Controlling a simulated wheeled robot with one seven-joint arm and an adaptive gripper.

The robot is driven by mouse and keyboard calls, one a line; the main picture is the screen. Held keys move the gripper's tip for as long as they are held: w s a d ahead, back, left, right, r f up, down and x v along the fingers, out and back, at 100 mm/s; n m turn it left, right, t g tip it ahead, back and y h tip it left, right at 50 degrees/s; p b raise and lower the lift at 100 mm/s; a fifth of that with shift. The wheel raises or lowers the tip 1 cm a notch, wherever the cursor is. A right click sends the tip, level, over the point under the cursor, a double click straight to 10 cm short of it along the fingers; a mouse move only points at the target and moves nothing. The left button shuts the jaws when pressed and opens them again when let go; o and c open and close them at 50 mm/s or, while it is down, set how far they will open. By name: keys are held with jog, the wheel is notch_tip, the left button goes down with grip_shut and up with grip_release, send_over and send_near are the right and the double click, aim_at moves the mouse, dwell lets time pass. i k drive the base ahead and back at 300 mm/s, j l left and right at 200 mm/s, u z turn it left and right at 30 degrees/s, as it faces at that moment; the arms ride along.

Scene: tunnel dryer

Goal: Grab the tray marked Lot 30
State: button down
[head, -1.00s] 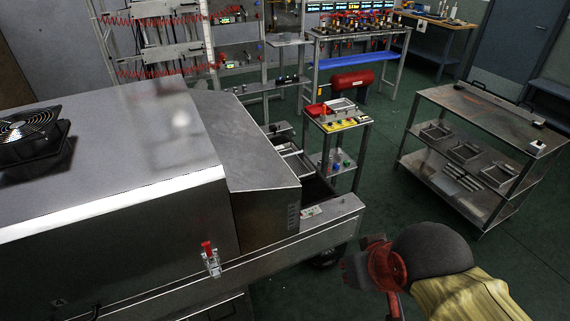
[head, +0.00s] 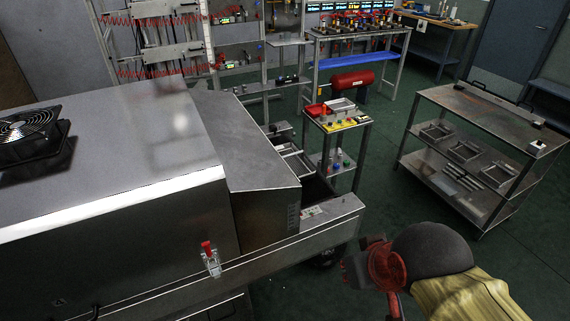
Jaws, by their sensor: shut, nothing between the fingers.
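The lot marks are too small to read, so I cannot tell which tray is Lot 30. Shallow metal trays show at the dryer's (head: 110,150) open end; one tray (head: 288,149) lies there partly hidden by the sloping hood. Three more open trays, a left one (head: 437,131), a middle one (head: 464,151) and a right one (head: 498,175), stand on a steel shelf cart at right. My gripper (head: 352,272) is at the lower middle, in front of the dryer's end, shut and empty. It is far from the cart trays. Its fingertips are hard to make out.
The steel cart (head: 490,112) has an upper shelf with small items. A small stand (head: 338,124) with red and yellow parts stands beyond the dryer's end. A red cylinder (head: 352,82) lies behind it. Green floor (head: 400,215) is clear between dryer and cart.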

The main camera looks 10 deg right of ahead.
aim_at(294, 159)
jog(key=i+j, duration=0.1)
jog(key=i, duration=0.4)
jog(key=i+z, duration=0.1)
jog(key=i, duration=0.35)
